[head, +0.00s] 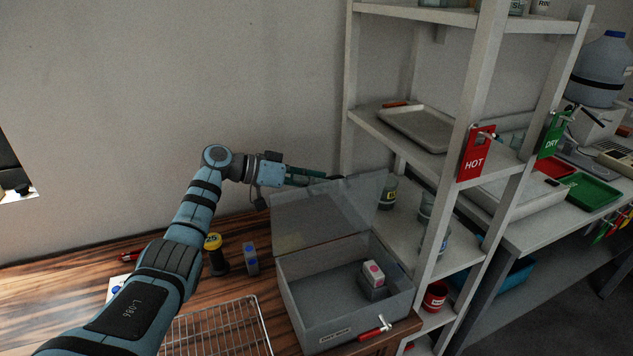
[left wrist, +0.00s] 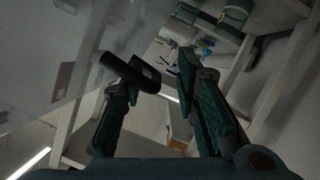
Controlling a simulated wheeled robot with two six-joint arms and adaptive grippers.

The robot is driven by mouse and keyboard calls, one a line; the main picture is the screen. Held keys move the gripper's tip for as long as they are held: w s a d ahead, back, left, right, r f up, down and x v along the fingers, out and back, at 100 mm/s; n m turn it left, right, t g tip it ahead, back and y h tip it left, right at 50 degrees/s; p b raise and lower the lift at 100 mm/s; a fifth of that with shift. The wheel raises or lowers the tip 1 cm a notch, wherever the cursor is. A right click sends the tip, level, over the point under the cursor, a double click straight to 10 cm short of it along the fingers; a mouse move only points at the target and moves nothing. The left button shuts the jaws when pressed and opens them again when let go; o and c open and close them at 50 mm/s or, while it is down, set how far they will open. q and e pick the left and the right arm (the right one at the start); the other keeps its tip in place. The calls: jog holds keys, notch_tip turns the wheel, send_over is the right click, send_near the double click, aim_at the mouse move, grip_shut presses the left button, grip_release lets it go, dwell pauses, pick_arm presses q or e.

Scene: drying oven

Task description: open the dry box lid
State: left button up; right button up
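The dry box (head: 302,305) is a grey, see-through container on the wooden bench, with a label on its front. Its clear lid (head: 315,222) stands raised and tilted up at the rear edge, so the box top is open. My left gripper (head: 325,177) is behind the upper edge of the lid, and the lid partly hides it. In the left wrist view the two fingers (left wrist: 160,78) are spread apart. A black looped handle (left wrist: 128,72) lies by the left fingertip, and a pale see-through panel fills the left side. My right gripper is not in view.
Small boxes (head: 373,271) lie inside the dry box. A wire rack (head: 217,330), a yellow-topped black object (head: 214,256) and a small blue-marked box (head: 250,262) are to its left. A shelf unit (head: 435,240) stands close on its right.

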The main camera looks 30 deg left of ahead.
pick_arm(q)
jog(key=v, duration=1.2)
